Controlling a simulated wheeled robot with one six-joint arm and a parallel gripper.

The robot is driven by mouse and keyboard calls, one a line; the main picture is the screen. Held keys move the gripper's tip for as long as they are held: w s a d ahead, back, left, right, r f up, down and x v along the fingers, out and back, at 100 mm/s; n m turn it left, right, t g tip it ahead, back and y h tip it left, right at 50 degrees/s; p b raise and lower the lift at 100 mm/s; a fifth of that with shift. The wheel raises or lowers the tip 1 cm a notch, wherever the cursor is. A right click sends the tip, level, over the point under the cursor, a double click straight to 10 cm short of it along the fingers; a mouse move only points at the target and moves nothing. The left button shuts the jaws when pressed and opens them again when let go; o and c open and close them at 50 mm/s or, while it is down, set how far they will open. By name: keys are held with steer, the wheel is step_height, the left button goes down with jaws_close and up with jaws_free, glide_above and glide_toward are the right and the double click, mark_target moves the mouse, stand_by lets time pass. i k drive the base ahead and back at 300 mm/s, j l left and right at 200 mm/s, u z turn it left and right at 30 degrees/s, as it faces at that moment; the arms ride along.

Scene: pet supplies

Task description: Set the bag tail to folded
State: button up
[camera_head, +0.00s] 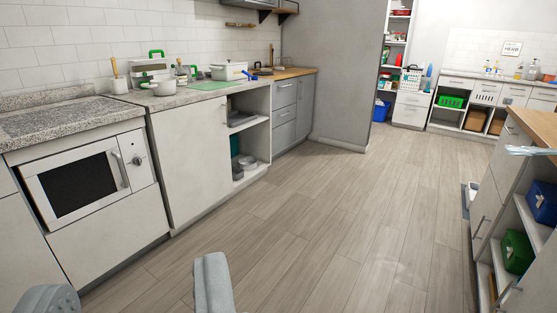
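No bag tail can be made out for certain. A pale, translucent, crinkled strip (530,151) sticks out over the edge of the wooden counter at the right; it may be part of a bag, but most of it is cut off by the frame. Whether it is folded cannot be told. Grey parts of mine show at the bottom edge, one long and grooved, one rounded at the lower left. No fingertips can be made out, and nothing is seen held. These parts are well apart from the strip.
A wooden-topped counter (540,122) with open shelves holding a green box (517,251) and a blue box (543,202) stands at the right. A microwave (85,183) and cabinets line the left. The wooden floor (330,225) between is clear.

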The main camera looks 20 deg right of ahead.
mark_target(524, 151)
steer(key=i+z, duration=0.2)
steer(key=z, duration=0.25)
steer(key=i+j+z, duration=0.1)
steer(key=z, duration=0.4)
steer(key=i+j+z, duration=0.2)
steer(key=z, duration=0.25)
steer(key=i+j+z, duration=0.2)
steer(key=z, duration=0.25)
steer(key=i+j+z, duration=0.2)
steer(key=j+z, duration=0.15)
